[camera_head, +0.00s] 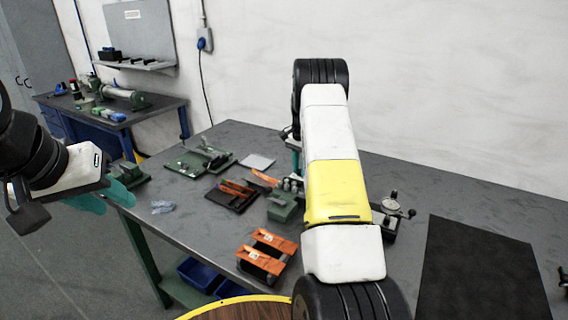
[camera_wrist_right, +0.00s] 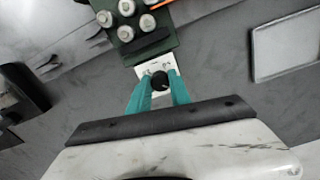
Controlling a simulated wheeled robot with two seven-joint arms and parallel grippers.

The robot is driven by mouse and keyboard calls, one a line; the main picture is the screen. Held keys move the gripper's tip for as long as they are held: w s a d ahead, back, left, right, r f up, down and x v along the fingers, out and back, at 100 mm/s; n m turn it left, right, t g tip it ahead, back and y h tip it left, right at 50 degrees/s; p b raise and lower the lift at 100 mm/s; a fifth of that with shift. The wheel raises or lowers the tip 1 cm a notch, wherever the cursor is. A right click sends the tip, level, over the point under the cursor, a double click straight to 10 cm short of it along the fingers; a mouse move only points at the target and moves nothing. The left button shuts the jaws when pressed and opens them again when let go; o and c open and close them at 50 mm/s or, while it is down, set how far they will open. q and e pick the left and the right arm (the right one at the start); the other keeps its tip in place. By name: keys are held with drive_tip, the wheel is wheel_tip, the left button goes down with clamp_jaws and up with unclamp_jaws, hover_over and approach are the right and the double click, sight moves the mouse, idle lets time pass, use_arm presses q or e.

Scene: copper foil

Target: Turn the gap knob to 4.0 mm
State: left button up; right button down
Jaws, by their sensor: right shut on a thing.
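In the right wrist view the gap knob (camera_wrist_right: 160,82) is a small black round knob on a white dial plate (camera_wrist_right: 147,70). The plate adjoins a dark green device (camera_wrist_right: 150,45) with several pale round posts. My right gripper (camera_wrist_right: 160,88) has its teal fingers on either side of the knob, shut on it. The scale marks are too small to read. In the head view my right arm hides the knob and most of the right gripper (camera_head: 296,146). My left gripper (camera_head: 104,199) is open and empty, left of the table.
The grey table (camera_head: 200,235) holds orange-topped blocks (camera_head: 266,254), a dark tray (camera_head: 232,197), a green block (camera_head: 282,208), a dial gauge (camera_head: 391,202) and a black mat (camera_head: 480,275). A pale sheet (camera_head: 257,161) lies near the back. Bare table lies at front left.

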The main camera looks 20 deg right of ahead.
drive_tip(key=c, duration=1.2)
unclamp_jaws()
wheel_tip(320, 180, up, 7)
drive_tip(key=shift+r, duration=0.4)
